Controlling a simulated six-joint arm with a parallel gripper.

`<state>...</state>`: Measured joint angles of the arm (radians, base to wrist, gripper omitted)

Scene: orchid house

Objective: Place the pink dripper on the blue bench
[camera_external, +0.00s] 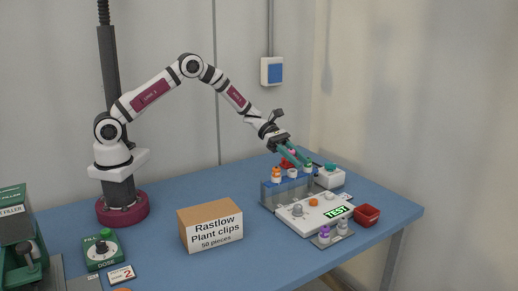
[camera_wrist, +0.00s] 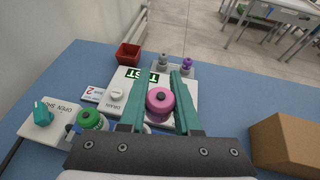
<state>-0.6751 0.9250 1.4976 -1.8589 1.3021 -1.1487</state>
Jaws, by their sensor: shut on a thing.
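The pink dripper (camera_wrist: 160,101) shows in the wrist view between the two teal fingers of my gripper (camera_wrist: 156,85), which is shut on it. In the external view my gripper (camera_external: 296,157) is tilted downward over the clear rack (camera_external: 285,190), with a bit of pink (camera_external: 293,151) between its fingers. The dripper's lower part is hidden, so I cannot tell whether it is clear of the rack. The blue bench (camera_external: 165,205) spreads under everything and also shows in the wrist view (camera_wrist: 222,105).
The rack holds other drippers, one orange-capped (camera_external: 277,172) and one green-capped (camera_external: 308,163). Beside it are a white device with a TEST display (camera_external: 336,211), a red bin (camera_external: 367,215) and a teal-knobbed white box (camera_external: 331,178). A carton (camera_external: 211,225) stands left. Bench behind the carton is clear.

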